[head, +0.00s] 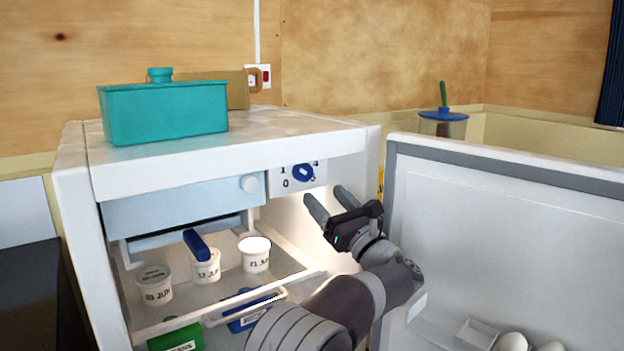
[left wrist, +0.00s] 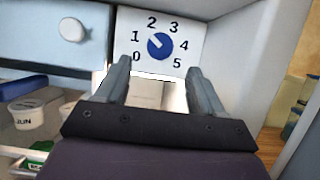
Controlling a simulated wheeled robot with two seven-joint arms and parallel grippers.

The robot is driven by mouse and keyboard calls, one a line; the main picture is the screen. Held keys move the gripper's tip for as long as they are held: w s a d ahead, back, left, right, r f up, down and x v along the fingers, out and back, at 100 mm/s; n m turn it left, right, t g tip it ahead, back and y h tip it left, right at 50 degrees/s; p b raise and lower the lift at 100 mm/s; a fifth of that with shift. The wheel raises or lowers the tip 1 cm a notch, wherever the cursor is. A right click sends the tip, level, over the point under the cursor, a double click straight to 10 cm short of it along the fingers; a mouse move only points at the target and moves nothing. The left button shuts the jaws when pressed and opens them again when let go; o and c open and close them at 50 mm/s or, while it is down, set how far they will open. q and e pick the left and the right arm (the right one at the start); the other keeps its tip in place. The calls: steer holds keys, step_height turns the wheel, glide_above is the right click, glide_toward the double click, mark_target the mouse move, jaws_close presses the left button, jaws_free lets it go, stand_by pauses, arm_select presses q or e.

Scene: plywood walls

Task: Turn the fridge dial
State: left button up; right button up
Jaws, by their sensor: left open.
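The fridge dial (head: 303,173) is a small blue knob on a white plate inside the open fridge, under its top edge. In the left wrist view the dial (left wrist: 160,46) is ringed by the numbers 0 to 5, and its white mark points up and left, about between 1 and 2. My left gripper (head: 329,198) is open and empty, below and right of the dial in the head view. In the left wrist view its fingers (left wrist: 160,82) are spread below the dial, apart from it. My right gripper is not in view.
The fridge door (head: 500,230) stands open at right. A pale blue freezer flap (head: 185,207) with a round white knob (head: 250,184) is left of the dial. Labelled tubs (head: 255,258) stand on the shelf below. A teal container (head: 165,112) sits on top.

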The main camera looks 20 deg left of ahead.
mark_target(306, 177)
arm_select(q)
steer(key=p+x, duration=0.1)
steer(key=x, duration=0.6)
steer(key=c, duration=1.1)
steer(key=shift+o, duration=0.2)
steer(key=shift+s, duration=0.1)
steer(key=shift+f, duration=0.1)
